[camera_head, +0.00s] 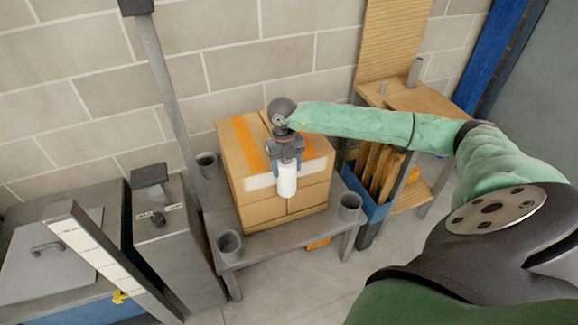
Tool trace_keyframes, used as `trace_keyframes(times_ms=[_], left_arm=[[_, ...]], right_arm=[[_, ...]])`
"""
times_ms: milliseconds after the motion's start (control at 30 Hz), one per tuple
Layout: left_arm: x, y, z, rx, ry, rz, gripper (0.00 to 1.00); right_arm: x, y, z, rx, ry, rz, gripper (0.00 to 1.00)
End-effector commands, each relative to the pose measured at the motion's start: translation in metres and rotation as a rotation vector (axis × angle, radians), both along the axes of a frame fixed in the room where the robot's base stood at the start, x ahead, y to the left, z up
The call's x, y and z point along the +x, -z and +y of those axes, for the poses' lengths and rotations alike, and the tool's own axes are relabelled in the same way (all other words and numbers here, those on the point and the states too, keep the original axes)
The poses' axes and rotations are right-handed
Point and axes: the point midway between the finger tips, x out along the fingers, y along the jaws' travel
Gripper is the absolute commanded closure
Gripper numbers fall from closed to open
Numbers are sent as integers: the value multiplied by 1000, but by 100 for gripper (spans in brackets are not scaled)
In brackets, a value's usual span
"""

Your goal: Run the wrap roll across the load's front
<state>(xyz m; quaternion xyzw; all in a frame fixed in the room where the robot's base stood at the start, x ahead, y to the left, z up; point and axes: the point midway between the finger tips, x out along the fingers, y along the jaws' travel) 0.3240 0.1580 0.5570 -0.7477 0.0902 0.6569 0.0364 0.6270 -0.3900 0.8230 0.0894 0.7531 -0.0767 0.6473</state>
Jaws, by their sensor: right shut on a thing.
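The load is a block of stacked cardboard boxes (258,208) with orange tape on top, standing on a grey table. The wrap roll (287,181) is a white upright cylinder at the load's front face. My right gripper (286,160) is shut on the upper part of the roll and holds it upright in front of the boxes. A pale white band (259,182) runs across the upper front of the load, on both sides of the roll. Whether the roll touches the boxes cannot be told. My left gripper is not in view.
The grey table (280,242) has grey cups at its corners, including one at front left (229,243) and one at right (349,205). A grey post (163,85) rises at left beside a grey cabinet (165,235). A wooden rack (425,105) and blue bin (368,205) stand at right.

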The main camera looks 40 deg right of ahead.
Motion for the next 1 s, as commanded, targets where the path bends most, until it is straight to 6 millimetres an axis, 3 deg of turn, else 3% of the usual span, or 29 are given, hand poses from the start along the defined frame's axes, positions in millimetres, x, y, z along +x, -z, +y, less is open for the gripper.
trace_keyframes(times_ms=[600,1000], left_arm=[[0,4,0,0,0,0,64],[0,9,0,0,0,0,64]], right_arm=[[7,-1,31,0,-1,-1,63],[5,1,16,-1,1,0,63]])
